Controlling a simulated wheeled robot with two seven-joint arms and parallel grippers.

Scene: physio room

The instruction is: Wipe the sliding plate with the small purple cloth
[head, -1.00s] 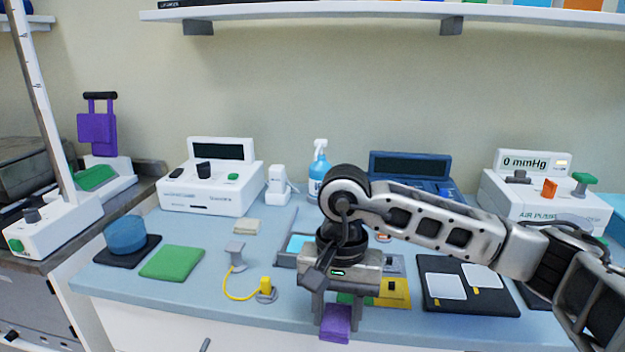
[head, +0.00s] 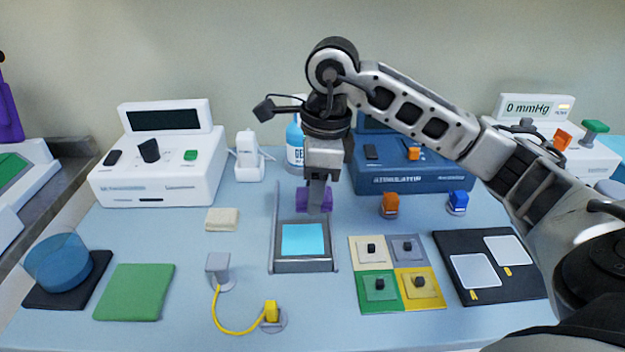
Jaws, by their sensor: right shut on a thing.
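The sliding plate (head: 302,239) is a light-blue square in a grey frame (head: 303,267) on the table, near the middle of the head view. A thin upright rail stands at the frame's left side. My right gripper (head: 317,196) is shut on the small purple cloth (head: 303,200), just behind the plate's far edge. The cloth shows on both sides of the fingers; whether it touches the table or frame I cannot tell. My left gripper is not in view.
Right of the plate lie four coloured pads (head: 374,284) with black knobs and a black board (head: 480,290) with white pads. A beige block (head: 222,219) lies to the left. A yellow cable (head: 233,329) is in front. A blue device (head: 425,177) stands behind my arm.

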